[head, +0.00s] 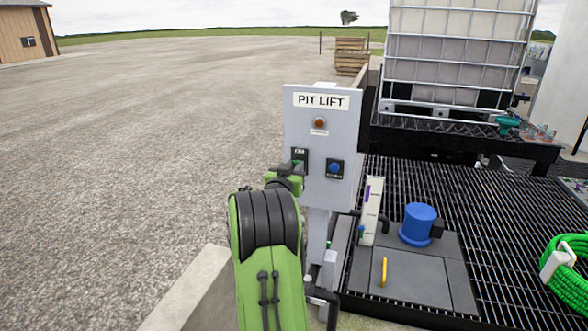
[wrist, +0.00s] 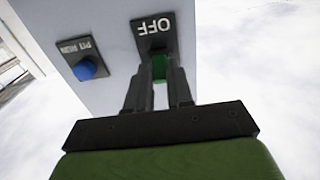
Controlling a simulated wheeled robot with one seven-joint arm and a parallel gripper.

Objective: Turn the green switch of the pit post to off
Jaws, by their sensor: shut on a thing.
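The pit post is a grey panel (head: 318,135) with a "PIT LIFT" sign, standing in the middle of the head view. The green switch (wrist: 159,68) sits under a black plate (wrist: 154,33) that reads "OFF", upside down in the wrist view. My gripper (wrist: 158,82) is shut on the green switch, with one dark finger on each side of it. In the head view my green arm (head: 265,240) reaches up to the panel's left side and hides most of the switch. The switch's exact angle is hidden by the fingers.
A blue knob (head: 335,169) on its own black plate is right of the switch; it also shows in the wrist view (wrist: 85,68). An amber lamp (head: 319,123) is above. A grating with a blue motor (head: 420,222) lies right. Open gravel is left.

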